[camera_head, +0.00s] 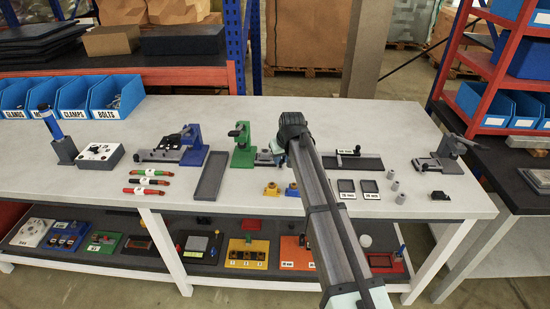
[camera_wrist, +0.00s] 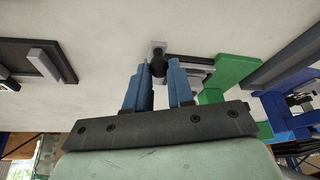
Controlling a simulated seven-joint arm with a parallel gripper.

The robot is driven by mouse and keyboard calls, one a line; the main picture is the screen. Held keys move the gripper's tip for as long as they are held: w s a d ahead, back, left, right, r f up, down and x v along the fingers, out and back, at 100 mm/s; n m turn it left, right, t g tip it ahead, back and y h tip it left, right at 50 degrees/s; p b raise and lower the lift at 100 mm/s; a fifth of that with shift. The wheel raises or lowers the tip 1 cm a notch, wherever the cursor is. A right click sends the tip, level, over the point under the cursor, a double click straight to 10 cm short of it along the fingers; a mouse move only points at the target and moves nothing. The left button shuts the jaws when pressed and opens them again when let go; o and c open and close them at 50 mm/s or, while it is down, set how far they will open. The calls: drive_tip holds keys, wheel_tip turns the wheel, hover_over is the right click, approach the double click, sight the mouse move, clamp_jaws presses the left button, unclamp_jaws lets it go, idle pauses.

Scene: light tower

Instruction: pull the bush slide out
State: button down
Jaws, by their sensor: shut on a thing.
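A green fixture (camera_head: 241,146) stands near the table's middle, with the grey bush slide (camera_head: 265,157) reaching out from its right side. In the wrist view the slide has a dark round knob (camera_wrist: 158,67) at its end, and the green fixture (camera_wrist: 234,75) is to the right. My gripper (camera_wrist: 160,72) has its two blue fingers closed on either side of this knob. The fingers partly hide the slide. In the head view my wrist and arm cover the fingertips and the slide's right end.
A black-and-grey fixture (camera_head: 352,161) stands to the right of my arm, with two dark frames in front of it. A blue fixture (camera_head: 194,146) and a grey tray (camera_head: 212,175) are to the left. Small yellow and blue parts lie in front of the green fixture.

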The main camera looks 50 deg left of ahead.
drive_tip(key=shift+w+d, duration=0.2)
drive_tip(key=c, duration=1)
unclamp_jaws()
drive_tip(key=shift+r, duration=0.1)
drive_tip(key=v, duration=1.3)
drive_tip(key=shift+s+d+r, duration=0.15)
drive_tip(key=shift+r, duration=0.1)
